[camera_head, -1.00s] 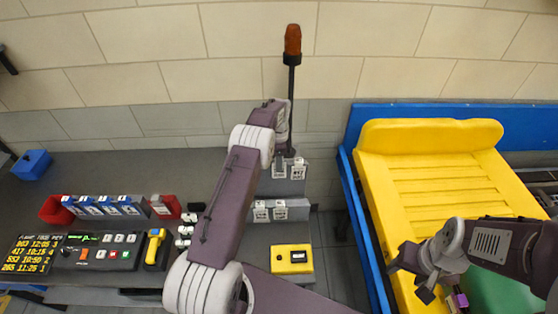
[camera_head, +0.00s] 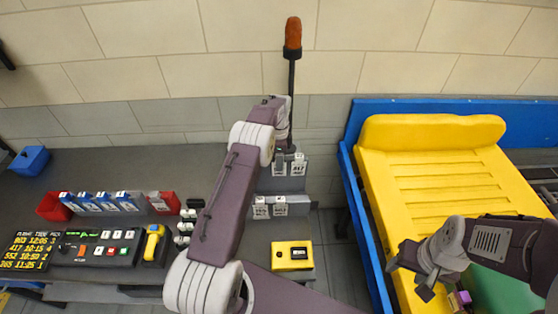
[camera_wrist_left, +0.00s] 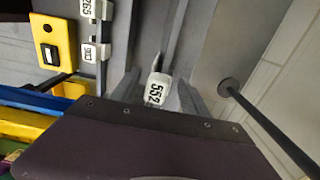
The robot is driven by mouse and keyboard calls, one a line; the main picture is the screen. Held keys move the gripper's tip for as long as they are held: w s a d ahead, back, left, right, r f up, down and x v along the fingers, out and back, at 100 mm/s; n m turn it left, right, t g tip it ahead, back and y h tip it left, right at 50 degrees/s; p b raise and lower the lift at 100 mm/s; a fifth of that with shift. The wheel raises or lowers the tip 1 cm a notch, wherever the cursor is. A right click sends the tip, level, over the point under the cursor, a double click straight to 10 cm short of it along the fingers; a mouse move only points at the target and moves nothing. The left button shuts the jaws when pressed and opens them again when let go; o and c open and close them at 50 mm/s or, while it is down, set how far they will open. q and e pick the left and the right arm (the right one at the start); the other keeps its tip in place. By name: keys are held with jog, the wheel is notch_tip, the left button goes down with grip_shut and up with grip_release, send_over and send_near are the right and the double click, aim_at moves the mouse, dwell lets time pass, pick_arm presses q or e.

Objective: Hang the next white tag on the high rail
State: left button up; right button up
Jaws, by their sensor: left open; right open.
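A white tag reading 552 (camera_wrist_left: 155,89) sits between the fingers of my left gripper (camera_wrist_left: 158,86) in the left wrist view. The fingers stand apart on either side of it. In the head view the left gripper is largely hidden behind my wrist, at the upper grey rail (camera_head: 279,184). A white tag (camera_head: 298,167) hangs at the right of that rail. The lower grey rail (camera_head: 292,209) carries two white tags, one of them (camera_head: 261,208) at its left; they also show in the left wrist view. My right gripper (camera_head: 411,275) is open and empty over the yellow chute.
A dark pole with an orange lamp (camera_head: 292,34) rises beside the left gripper. A yellow box (camera_head: 292,256) stands below the rails. Red and blue bins, a flight board (camera_head: 28,250) and a button panel fill the left bench. A yellow chute (camera_head: 430,180) with blue sides is at right.

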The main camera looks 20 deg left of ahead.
pick_arm(q)
notch_tip(320, 180, up, 8)
jog(key=shift+r+b, duration=0.2)
jog(key=shift+b, duration=0.65)
jog(key=shift+f, duration=0.15)
jog(key=d+r+t+b, duration=0.1)
jog(key=d+r+b, duration=0.2)
jog(key=r, duration=0.3)
jog(key=s+d+b, duration=0.3)
jog(key=s+d, duration=0.2)
jog(key=s, duration=0.3)
jog(key=s+d+f+n+b, duration=0.1)
jog(key=s+f+n, duration=0.5)
jog(key=s, duration=0.4)
jog(key=s+d+f+n, duration=0.1)
jog(key=s+f+n, duration=0.6)
jog(key=s, duration=0.4)
jog(key=shift+f+b, duration=0.35)
jog(key=shift+s, duration=0.1)
